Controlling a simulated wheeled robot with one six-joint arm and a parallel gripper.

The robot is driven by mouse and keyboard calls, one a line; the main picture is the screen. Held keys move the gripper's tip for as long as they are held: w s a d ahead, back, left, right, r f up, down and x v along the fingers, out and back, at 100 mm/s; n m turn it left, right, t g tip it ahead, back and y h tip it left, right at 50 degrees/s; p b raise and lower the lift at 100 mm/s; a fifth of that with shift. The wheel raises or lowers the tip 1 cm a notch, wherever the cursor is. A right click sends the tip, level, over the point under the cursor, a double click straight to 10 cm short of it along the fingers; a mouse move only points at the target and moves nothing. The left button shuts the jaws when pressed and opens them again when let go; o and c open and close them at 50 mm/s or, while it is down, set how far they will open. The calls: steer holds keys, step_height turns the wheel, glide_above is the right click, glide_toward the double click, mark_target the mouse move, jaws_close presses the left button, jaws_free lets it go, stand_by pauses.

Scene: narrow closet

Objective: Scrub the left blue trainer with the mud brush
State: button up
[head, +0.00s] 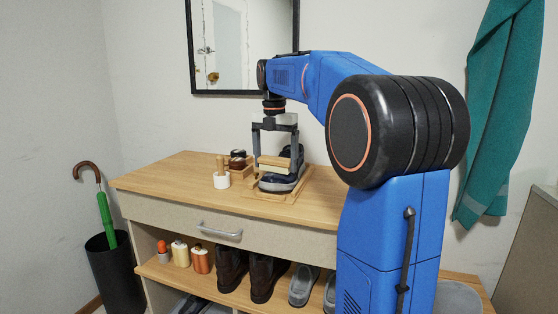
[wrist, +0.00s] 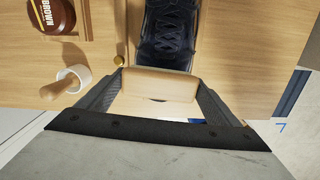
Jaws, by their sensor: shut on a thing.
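My gripper (head: 275,165) is shut on the mud brush (head: 273,162), a pale wooden block held level across the fingers. The brush also shows between the fingers in the wrist view (wrist: 158,84). A dark blue trainer (head: 279,184) stands on a wooden tray (head: 262,197) on the bench top, directly below the brush in the head view. In the wrist view the laced trainer (wrist: 168,35) lies just beyond the brush, whose block hides its near end. The bristles are mostly hidden, and I cannot tell whether they touch the trainer.
A white pot with a wooden-handled tool (head: 221,180) stands left of the tray. A brown labelled jar (wrist: 57,16) sits in a wooden holder behind it. Shoes and bottles (head: 200,259) fill the shelf below. The bench's left end is clear. A mirror (head: 243,45) hangs behind.

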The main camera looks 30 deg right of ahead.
mark_target(266, 157)
steer(key=shift+w+a+r, duration=0.1)
steer(key=shift+w+a, duration=0.85)
steer(key=shift+w, duration=0.25)
steer(key=shift+s+d, duration=0.95)
steer(key=shift+s, duration=0.3)
steer(key=shift+s+d, duration=0.9)
steer(key=shift+s, duration=0.25)
steer(key=shift+w+a+f, duration=0.25)
steer(key=shift+w+a, duration=0.7)
steer(key=shift+w, duration=0.3)
